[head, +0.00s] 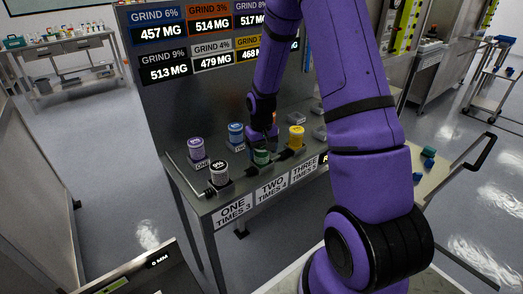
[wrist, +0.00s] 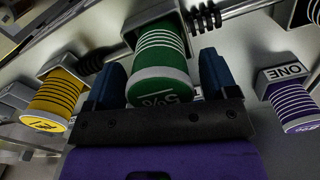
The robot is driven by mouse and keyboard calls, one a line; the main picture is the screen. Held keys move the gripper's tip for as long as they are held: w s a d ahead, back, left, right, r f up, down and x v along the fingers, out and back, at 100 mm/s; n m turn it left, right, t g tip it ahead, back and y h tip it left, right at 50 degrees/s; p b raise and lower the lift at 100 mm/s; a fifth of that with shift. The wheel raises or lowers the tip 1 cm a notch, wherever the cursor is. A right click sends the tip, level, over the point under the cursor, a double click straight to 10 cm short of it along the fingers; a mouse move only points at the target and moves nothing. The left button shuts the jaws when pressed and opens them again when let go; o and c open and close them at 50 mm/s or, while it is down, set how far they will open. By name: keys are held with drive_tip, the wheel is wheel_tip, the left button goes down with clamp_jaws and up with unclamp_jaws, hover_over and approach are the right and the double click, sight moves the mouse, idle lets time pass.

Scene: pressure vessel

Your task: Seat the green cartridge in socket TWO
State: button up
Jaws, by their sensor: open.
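The green cartridge (wrist: 163,60), with pale rings and a grey band, is at top centre in the wrist view. Its far end is at a grey block (wrist: 150,22) beside the rod; how deep it sits is hidden. My gripper (wrist: 162,72) is open, with one blue finger on each side of the cartridge; contact cannot be told. In the head view my gripper (head: 263,140) points down over the green cartridge (head: 262,157), behind the front plate marked TWO (head: 272,189).
A purple cartridge (head: 196,148) stands by the small ONE label, with a white-and-black one (head: 218,172) in front. A blue cartridge (head: 236,132) stands behind and a yellow one (head: 297,136) to the right. A rod with black sleeves (head: 285,155) runs along the bench front.

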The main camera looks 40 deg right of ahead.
drive_tip(key=shift+r, duration=0.1)
wheel_tip(320, 180, up, 11)
drive_tip(key=shift+r, duration=0.15)
drive_tip(key=s+a+r+t, duration=0.1)
drive_tip(key=s+a+r, duration=0.25)
drive_tip(key=r, duration=0.25)
drive_tip(key=s+a+r+n+t, duration=0.1)
drive_tip(key=s+a+r, duration=0.1)
drive_tip(key=s+r, duration=0.25)
drive_tip(key=s+a+r+t, duration=0.1)
drive_tip(key=s+a+r, duration=0.25)
drive_tip(key=r, duration=0.35)
drive_tip(key=s+a+r+t, duration=0.1)
drive_tip(key=s+a+r, duration=0.1)
drive_tip(key=s, duration=0.5)
drive_tip(key=s+a+r+n+t, duration=0.1)
drive_tip(key=s+a+r, duration=0.1)
drive_tip(key=s, duration=0.6)
drive_tip(key=shift+r, duration=0.35)
